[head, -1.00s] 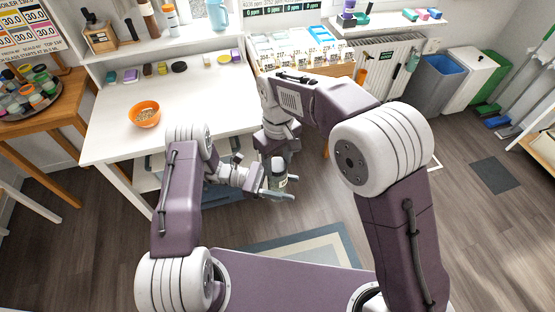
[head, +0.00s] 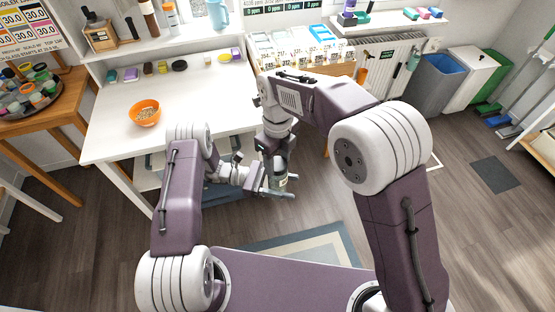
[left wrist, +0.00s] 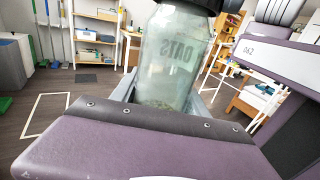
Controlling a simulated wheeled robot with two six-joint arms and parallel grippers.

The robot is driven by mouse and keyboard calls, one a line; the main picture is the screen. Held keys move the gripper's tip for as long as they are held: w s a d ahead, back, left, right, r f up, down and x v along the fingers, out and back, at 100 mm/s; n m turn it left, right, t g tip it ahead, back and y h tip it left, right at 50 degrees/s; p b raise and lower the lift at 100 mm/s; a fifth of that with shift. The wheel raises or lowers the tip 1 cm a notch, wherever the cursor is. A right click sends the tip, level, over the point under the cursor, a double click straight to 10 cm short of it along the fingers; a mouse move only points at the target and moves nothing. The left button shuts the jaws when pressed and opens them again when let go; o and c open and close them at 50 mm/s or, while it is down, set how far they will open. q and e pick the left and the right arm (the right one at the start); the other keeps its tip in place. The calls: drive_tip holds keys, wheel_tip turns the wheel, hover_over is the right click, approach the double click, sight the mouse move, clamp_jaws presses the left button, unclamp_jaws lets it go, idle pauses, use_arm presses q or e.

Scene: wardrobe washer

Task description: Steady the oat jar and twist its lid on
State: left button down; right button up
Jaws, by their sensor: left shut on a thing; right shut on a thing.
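The clear glass oat jar (left wrist: 172,62), marked OATS, stands upright in the left wrist view; it also shows small in the head view (head: 279,183). My left gripper (head: 278,191) is shut around its lower body, with grey fingers on either side in the left wrist view. A dark lid (left wrist: 207,4) is at the jar's mouth, cut off by the picture's top edge. My right gripper (head: 275,160) is above the jar and shut on the lid. Whether the lid is seated cannot be told.
The jar is held in front of the white table (head: 195,105), clear of its edge. An orange bowl (head: 145,113) of oats sits on that table, with several small items along its back. A rug (head: 310,247) lies on the floor below.

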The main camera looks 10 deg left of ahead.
drive_tip(key=shift+m, duration=0.9)
drive_tip(key=o, duration=1.3)
drive_tip(key=shift+r, duration=0.1)
wheel_tip(320, 180, up, 4)
drive_tip(key=shift+r, duration=0.15)
